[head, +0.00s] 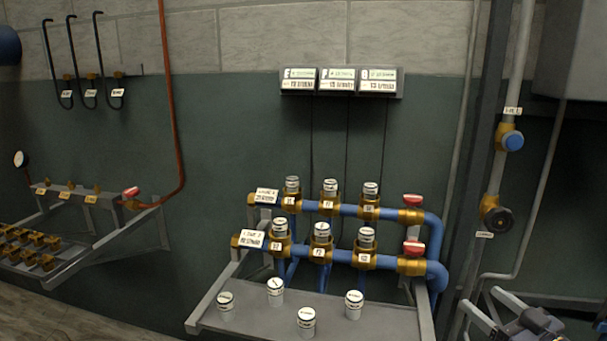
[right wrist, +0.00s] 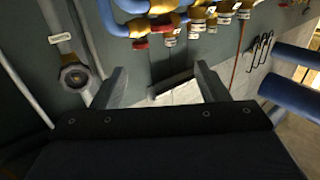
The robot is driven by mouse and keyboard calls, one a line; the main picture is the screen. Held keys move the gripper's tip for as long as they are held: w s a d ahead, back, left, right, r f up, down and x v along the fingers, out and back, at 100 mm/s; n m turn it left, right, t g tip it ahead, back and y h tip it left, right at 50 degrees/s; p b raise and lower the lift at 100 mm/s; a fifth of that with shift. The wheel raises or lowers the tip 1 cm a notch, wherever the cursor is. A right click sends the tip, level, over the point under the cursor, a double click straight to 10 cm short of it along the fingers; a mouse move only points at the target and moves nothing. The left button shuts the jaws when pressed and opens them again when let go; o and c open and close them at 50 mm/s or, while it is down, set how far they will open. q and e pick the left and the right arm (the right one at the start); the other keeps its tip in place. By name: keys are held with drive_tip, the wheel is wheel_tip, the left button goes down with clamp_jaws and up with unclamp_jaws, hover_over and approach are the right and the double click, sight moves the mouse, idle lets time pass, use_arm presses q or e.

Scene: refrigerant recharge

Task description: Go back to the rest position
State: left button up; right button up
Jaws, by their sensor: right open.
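My right gripper (head: 492,303) shows at the bottom right edge of the head view, in front of the wall and right of the blue pipe manifold (head: 345,211). In the right wrist view its two grey fingers (right wrist: 159,70) stand wide apart with nothing between them. The gripper touches nothing that I can see. The manifold carries two rows of white-capped canisters in brass fittings and red-handled valves. My left gripper is in neither view.
A grey shelf (head: 258,318) with several loose white caps juts out below the manifold. A vertical pipe with a black-knobbed valve (head: 497,218) stands close to the right gripper; the valve also shows in the right wrist view (right wrist: 74,77). A brass-fitted rack (head: 30,247) is at left.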

drive_tip(key=s+a+f+m+g+h, duration=0.1)
drive_tip(key=s+a+f+m+g, duration=0.25)
drive_tip(key=s+a+g, duration=0.55)
drive_tip(key=s+a+f+m+g+h, duration=0.15)
drive_tip(key=s+a+f, duration=0.35)
drive_tip(key=s, duration=0.8)
wheel_tip(320, 180, up, 16)
drive_tip(key=p, duration=1.6)
drive_tip(key=shift+m+g, duration=0.3)
drive_tip(key=shift+g, duration=0.15)
